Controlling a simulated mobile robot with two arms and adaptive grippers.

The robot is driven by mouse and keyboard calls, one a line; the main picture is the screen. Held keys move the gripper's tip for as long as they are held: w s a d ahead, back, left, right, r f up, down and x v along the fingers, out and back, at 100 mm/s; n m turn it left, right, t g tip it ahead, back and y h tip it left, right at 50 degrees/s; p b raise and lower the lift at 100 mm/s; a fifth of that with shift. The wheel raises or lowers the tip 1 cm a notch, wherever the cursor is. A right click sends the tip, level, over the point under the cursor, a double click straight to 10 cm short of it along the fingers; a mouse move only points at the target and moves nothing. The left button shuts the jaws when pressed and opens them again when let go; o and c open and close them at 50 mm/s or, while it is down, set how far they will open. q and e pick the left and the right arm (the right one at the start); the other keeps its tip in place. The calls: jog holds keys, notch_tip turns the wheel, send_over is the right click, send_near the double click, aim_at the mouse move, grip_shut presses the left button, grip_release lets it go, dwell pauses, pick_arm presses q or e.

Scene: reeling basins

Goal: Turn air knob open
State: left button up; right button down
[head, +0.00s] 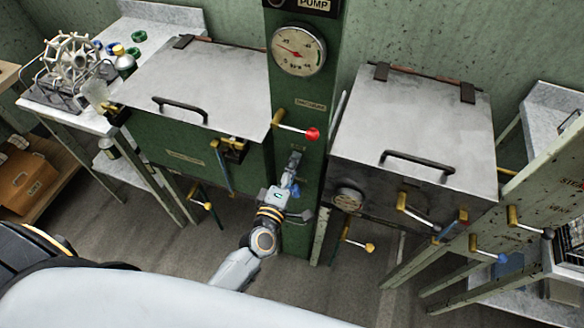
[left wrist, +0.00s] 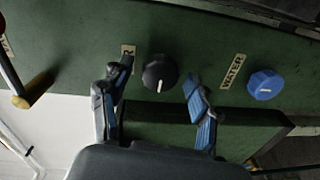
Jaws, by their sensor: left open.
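The air knob (left wrist: 160,72) is a round black knob with a white pointer line, mounted on a green panel (left wrist: 200,35). It shows in the left wrist view between the two blue-padded fingers of my left gripper (left wrist: 155,97). The fingers stand open on either side of it, and I see no clear contact. A label (left wrist: 127,58) beside the knob is partly hidden by one finger; only a final "R" reads. In the head view my left gripper (head: 290,178) is at the narrow green column (head: 302,95) and hides the knob. My right gripper is not in view.
A blue knob (left wrist: 265,84) labelled WATER is to the right in the left wrist view. A red-tipped lever (head: 312,134) and a dial gauge (head: 298,50) are above my gripper. Lidded basins (head: 205,85) (head: 415,125) flank the column.

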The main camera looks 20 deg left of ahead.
pick_arm(q)
jog(key=s, duration=1.2)
jog(key=shift+a+r, duration=0.25)
jog(key=shift+r, duration=0.15)
jog(key=shift+w, duration=0.1)
jog(key=s+f+m+g+h, duration=0.1)
jog(key=s+f+m+g, duration=0.15)
jog(key=f, duration=0.65)
jog(key=s+f+m+g, duration=0.2)
jog(key=s+f+m, duration=0.15)
jog(key=f, duration=0.45)
jog(key=s+f+m+g+h, duration=0.1)
jog(key=s+f+m+g, duration=0.2)
jog(key=f, duration=0.6)
jog(key=s+a+f+m+g+y, duration=0.1)
jog(key=s+a+f+m+g, duration=0.3)
jog(key=s+f, duration=0.4)
jog(key=s+a+f+m+g+y, duration=0.1)
jog(key=s+a+f+m+g, duration=0.3)
jog(key=s+f, duration=0.5)
jog(key=s+m, duration=0.1)
jog(key=s, duration=0.4)
jog(key=shift+f+g+y+b, duration=0.15)
jog(key=shift+g+y+b, duration=0.15)
jog(key=shift+g, duration=0.05)
